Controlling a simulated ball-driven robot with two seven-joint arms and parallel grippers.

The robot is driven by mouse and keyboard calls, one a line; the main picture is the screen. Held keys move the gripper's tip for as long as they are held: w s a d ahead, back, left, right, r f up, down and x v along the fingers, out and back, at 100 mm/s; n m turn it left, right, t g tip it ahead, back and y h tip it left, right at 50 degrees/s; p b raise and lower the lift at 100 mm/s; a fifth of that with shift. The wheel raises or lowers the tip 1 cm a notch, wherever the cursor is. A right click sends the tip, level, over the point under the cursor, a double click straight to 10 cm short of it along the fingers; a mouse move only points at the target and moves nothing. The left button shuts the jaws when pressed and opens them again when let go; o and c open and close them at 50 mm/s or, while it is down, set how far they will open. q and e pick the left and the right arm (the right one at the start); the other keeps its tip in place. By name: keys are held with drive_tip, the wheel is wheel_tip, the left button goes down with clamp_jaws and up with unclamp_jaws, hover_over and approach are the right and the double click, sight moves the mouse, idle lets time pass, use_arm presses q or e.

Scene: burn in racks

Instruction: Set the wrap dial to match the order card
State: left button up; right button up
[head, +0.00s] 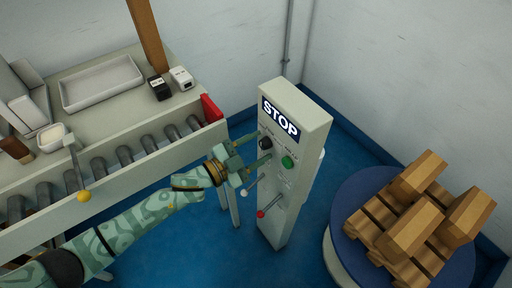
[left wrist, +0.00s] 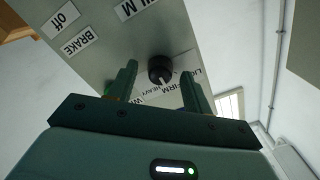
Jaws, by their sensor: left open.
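The wrap dial is a black round knob (head: 265,143) on the front of a grey control post (head: 300,112) under a blue STOP sign. In the left wrist view the dial (left wrist: 160,68) shows a pale pointer mark, with partly hidden labels around it, among them FIRM and HEAVY. My left gripper (head: 262,149) is open, its fingers reaching toward the panel on either side of the dial. In the left wrist view the fingertips (left wrist: 159,78) flank the knob with visible gaps. I cannot pick out the order card. My right gripper is not in view.
A green button (head: 288,161), a white-tipped lever (head: 243,193) and a red-tipped lever (head: 261,214) are on the post close to my gripper. A roller conveyor (head: 124,155) lies left. A blue turntable (head: 345,199) with stacked wooden blocks (head: 418,177) stands right.

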use_arm(q)
drive_tip(key=c, duration=1)
drive_tip(key=shift+m, duration=0.3)
drive_tip(key=m, duration=0.3)
drive_tip(key=shift+m, duration=2.2)
drive_tip(key=o, duration=1)
